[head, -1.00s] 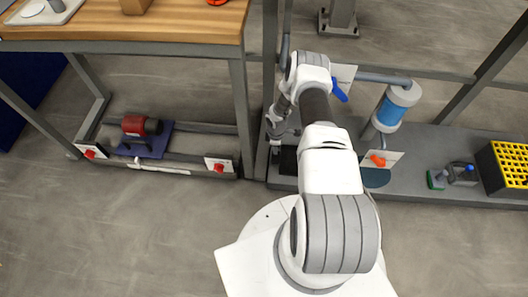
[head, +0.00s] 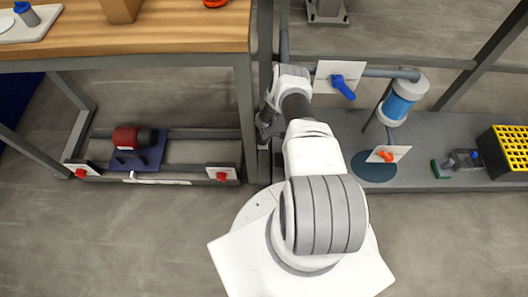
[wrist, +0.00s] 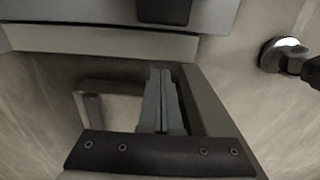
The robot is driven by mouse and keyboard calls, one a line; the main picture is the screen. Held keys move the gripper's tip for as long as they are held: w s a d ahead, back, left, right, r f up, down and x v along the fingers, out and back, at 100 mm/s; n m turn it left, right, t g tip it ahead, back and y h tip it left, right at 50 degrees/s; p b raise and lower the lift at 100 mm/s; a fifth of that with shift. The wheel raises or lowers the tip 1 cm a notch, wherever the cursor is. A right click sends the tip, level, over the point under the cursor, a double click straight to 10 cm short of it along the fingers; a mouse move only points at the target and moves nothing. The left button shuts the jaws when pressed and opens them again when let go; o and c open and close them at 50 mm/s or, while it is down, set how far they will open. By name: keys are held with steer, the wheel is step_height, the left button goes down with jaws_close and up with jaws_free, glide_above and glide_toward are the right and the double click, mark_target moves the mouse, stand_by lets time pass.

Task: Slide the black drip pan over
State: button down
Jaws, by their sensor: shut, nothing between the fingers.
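In the wrist view my gripper (wrist: 162,100) points at a grey deck, with its two grey fingers together and empty. A black block-like part (wrist: 165,10), which may be the black drip pan, sits on the deck at the top edge, apart from the fingertips.
A blue filter housing (head: 397,105), a blue-handled valve (head: 344,86) and an orange-handled valve (head: 386,156) stand right of my arm. A yellow-topped black crate (head: 508,150) sits far right. A wooden bench (head: 170,32) and red pump (head: 133,138) are left. The front floor is clear.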

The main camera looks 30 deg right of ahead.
step_height(320, 180, down, 6)
steer(key=b, duration=0.2)
steer(key=shift+f+b, duration=0.25)
steer(key=shift+b, duration=0.1)
steer(key=d, duration=0.1)
steer(key=s+d, duration=0.1)
steer(key=shift+s+d+r, duration=0.1)
steer(key=shift+s+d, duration=0.15)
steer(key=shift+d, duration=0.15)
steer(key=shift+s+d, duration=0.2)
steer(key=shift+d, duration=0.15)
steer(key=shift+d, duration=0.1)
